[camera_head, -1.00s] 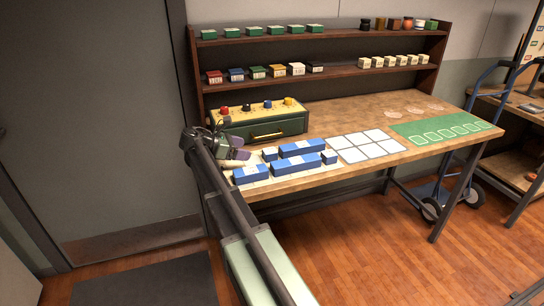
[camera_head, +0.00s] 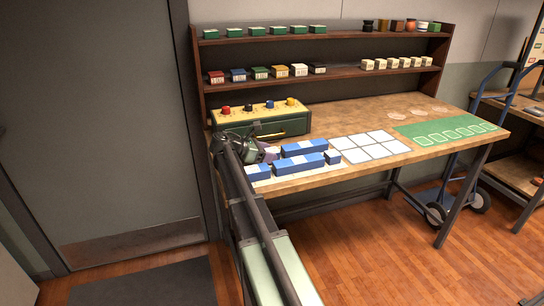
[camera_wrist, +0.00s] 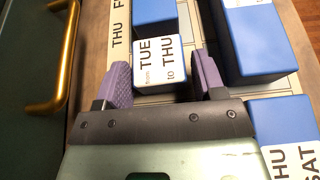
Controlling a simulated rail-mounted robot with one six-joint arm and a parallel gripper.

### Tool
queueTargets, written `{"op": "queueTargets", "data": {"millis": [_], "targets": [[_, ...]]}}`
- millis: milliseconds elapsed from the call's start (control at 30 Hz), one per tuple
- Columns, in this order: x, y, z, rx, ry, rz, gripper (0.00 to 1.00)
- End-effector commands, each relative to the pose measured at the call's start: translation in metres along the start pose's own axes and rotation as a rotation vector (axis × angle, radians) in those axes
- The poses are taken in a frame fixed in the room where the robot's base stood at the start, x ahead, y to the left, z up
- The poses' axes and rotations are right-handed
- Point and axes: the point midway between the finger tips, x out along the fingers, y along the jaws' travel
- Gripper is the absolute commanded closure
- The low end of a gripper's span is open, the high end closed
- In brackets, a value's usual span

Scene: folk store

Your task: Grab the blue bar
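Several blue bars and blocks with white labels sit on the workbench; the back long bar (camera_head: 303,147) and the front long bar (camera_head: 312,162) lie side by side. A shorter blue block (camera_head: 257,172) is nearer my arm. My gripper (camera_head: 262,150) is at their left end. In the wrist view, my gripper (camera_wrist: 163,80) is open, its purple fingers to either side of a blue block (camera_wrist: 155,10) with a white "from TUE to THU" label. No contact is visible, and the fingers' height above the block is unclear. My arm partly hides the left blocks in the head view.
A green box with coloured knobs (camera_head: 270,125) and a brass handle (camera_wrist: 62,60) stands just left of my gripper in the wrist view. More blue blocks (camera_wrist: 255,40) crowd the right. A white grid (camera_head: 352,155) and green mat (camera_head: 445,131) lie farther right. Shelves (camera_head: 330,75) rise behind.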

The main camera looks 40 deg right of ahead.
Motion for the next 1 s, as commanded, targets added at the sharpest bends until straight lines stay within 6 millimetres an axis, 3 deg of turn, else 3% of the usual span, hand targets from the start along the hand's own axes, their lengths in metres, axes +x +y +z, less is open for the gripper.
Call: {"op": "queueTargets", "data": {"millis": [33, 233, 467, 667, 867, 1000], "targets": [[0.0, 0.0, 0.0, 0.0, 0.0, 0.0, 0.45], [0.0, 0.0, 0.0, 0.0, 0.0, 0.0, 0.73], [-0.001, 0.0, 0.001, 0.0, 0.0, 0.0, 0.74], [-0.006, 0.0, 0.014, 0.0, 0.0, 0.0, 0.74], [-0.022, 0.0, 0.053, 0.0, 0.0, 0.0, 0.74], [-0.043, 0.0, 0.102, 0.0, 0.0, 0.0, 0.74]]}}
